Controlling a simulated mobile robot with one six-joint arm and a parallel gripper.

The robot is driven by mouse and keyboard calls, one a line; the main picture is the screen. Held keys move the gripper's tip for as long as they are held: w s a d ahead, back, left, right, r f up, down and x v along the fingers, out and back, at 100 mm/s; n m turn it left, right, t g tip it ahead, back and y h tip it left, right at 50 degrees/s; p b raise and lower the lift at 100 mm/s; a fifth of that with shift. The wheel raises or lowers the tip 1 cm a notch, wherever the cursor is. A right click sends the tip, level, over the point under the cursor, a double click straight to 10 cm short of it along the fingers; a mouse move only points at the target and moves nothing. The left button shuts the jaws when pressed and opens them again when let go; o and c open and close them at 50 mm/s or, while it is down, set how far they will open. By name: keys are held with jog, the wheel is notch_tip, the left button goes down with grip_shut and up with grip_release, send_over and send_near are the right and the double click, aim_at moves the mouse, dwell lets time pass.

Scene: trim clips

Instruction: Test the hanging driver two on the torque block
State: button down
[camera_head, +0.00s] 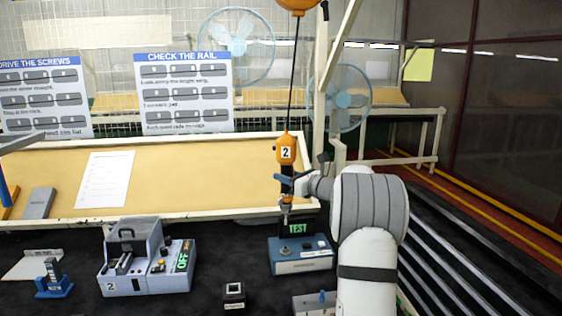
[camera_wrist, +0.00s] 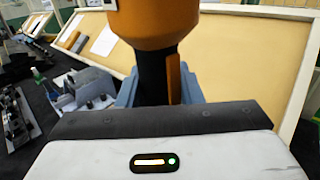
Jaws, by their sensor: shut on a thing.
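The hanging driver two (camera_head: 285,151) is orange and black with a "2" label and hangs upright on a dark cable from an orange balancer (camera_head: 297,4). My gripper (camera_head: 285,180) is shut on its dark lower body, with blue fingers around it. The torque block (camera_head: 303,262) is a blue-grey box with a green "TEST" display, directly below the driver.
A grey machine (camera_head: 145,262) marked "2" with an "OFF" display stands left of the block. A small black box (camera_head: 233,294) and a blue stand (camera_head: 54,282) lie on the dark surface. A tan board (camera_head: 200,175) with a white sheet (camera_head: 105,180) slopes behind. A pale post (camera_head: 321,90) rises beside the cable.

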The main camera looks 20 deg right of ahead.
aim_at(286, 187)
notch_tip(286, 187, down, 9)
jog(key=b, duration=0.5)
jog(key=shift+r+b, duration=0.15)
jog(key=shift+b, duration=0.2)
jog(key=shift+r, duration=0.1)
jog(key=shift+s+f+b, duration=0.1)
jog(key=shift+f+b, duration=0.45)
jog(key=shift+f, duration=0.3)
dwell(2.0)
jog(key=shift+r, duration=0.1)
jog(key=shift+r+p, duration=0.7)
jog(key=shift+r, duration=0.2)
jog(key=shift+r+p, duration=1.25)
jog(key=shift+r, duration=1)
